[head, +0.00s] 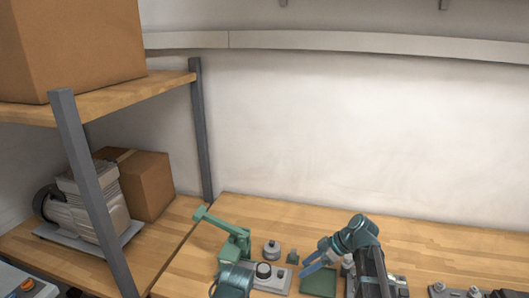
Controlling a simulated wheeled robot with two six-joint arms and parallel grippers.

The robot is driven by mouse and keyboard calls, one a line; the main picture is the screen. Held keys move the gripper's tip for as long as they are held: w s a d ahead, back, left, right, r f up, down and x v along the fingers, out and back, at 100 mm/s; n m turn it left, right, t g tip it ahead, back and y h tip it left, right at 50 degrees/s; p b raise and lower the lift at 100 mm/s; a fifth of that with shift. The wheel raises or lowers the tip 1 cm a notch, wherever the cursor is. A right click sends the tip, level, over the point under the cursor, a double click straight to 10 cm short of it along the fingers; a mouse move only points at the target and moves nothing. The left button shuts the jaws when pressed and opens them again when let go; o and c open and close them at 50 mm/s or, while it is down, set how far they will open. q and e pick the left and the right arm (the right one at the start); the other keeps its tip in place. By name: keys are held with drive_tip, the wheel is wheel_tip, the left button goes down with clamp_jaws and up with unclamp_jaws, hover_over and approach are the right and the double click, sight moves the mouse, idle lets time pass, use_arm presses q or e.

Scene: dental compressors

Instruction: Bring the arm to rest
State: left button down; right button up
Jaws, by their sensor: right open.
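My right arm comes in from the bottom right and bends at a teal joint. Its gripper (314,262) points down and left over the wooden workbench (440,255). Its bluish fingers are open, and I see nothing held between them. The fingers are above or beside a flat green plate (319,283); the height gap is hard to judge. A teal rounded part at the bottom edge looks like my left arm; its gripper does not show.
A green lever fixture (236,243), a round metal part (271,250) and a grey block with a dark knob (270,279) stand near the arms. A shelf with grey posts (203,130), cardboard boxes (148,184) and a compressor (90,208) is at left. The bench's back right is clear.

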drive_tip(key=s+a+f+m+g+h, duration=0.1)
drive_tip(key=s+a+m+h, duration=0.3)
drive_tip(key=s, duration=0.5)
drive_tip(key=s+a+f+m+g+h, duration=0.1)
drive_tip(key=s+a+f+m+h, duration=0.2)
drive_tip(key=s+a+m+h, duration=0.2)
drive_tip(key=shift+s+a+f, duration=0.4)
drive_tip(key=shift+s+a, duration=0.65)
drive_tip(key=shift+s, duration=1.05)
